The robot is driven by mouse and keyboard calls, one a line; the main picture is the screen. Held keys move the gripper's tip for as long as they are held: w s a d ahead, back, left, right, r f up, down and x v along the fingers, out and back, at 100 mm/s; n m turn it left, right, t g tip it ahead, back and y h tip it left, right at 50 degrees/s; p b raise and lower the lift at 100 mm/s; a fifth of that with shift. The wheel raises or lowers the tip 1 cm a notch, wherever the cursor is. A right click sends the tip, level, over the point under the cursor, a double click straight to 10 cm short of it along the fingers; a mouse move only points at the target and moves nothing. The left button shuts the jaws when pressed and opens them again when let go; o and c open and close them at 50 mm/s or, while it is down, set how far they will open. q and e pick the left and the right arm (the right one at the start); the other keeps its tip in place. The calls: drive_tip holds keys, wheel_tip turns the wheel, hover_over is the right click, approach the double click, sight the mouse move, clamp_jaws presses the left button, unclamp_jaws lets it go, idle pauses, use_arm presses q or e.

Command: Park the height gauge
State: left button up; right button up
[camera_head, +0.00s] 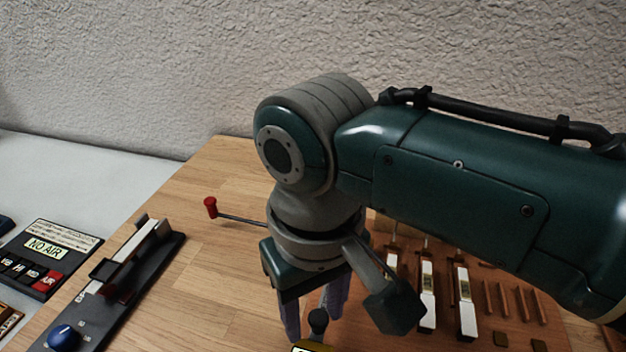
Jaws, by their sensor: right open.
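My right gripper (312,306) points down over the wooden bench, its two fingers apart. A dark round knob (318,321) shows just below and between the fingers in the picture. A yellow part (312,347) below the knob is cut off by the bottom edge. I cannot tell whether the fingers touch the knob. A long black-based device (130,275) with a pale bar and a blue knob (64,337) lies at the left. I cannot tell which of these is the height gauge. My left gripper is out of view.
A red-tipped thin rod (211,207) runs behind my right wrist. A "NO AIR" panel (45,249) lies far left. The bench (185,310) left of the gripper is clear.

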sight(314, 316)
wheel_tip(314, 316, up, 10)
drive_tip(key=p, duration=0.1)
drive_tip(key=shift+f+p, duration=0.15)
drive_tip(key=shift+p, duration=0.2)
